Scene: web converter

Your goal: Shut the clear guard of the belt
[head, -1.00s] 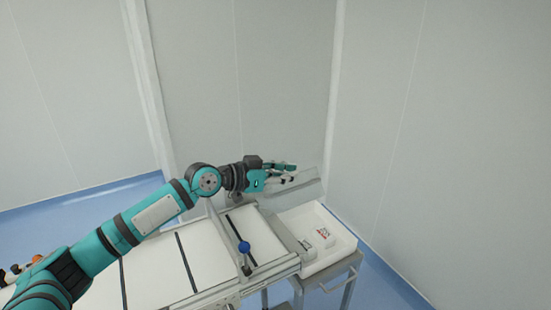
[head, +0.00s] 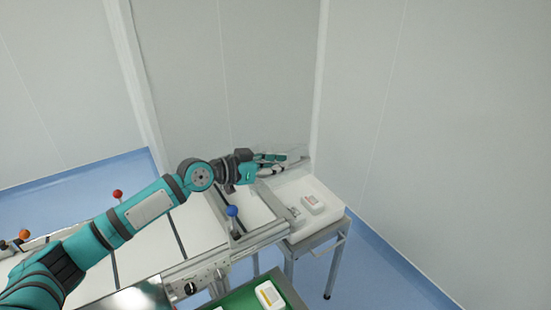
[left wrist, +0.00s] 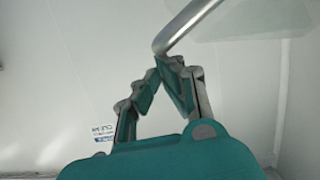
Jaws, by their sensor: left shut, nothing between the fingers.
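The clear guard (head: 297,155) is at the far right end of the belt machine, faint against the pale wall. A grey metal bar runs along its edge. In the left wrist view the bar (left wrist: 187,24) slants just beyond the fingertips, with the see-through panel (left wrist: 245,20) beside it. My left gripper (head: 282,162) is shut and empty at the guard; its fingertips (left wrist: 166,66) meet right by the bar's lower end. I cannot tell whether they touch it. My right gripper is out of view.
A white tray (head: 331,213) holding small packs stands on a metal stand at the belt's end. A blue-knobbed lever (head: 232,212) rises from the frame. A green tray (head: 240,303) with a white pack is in front. Walls stand close behind.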

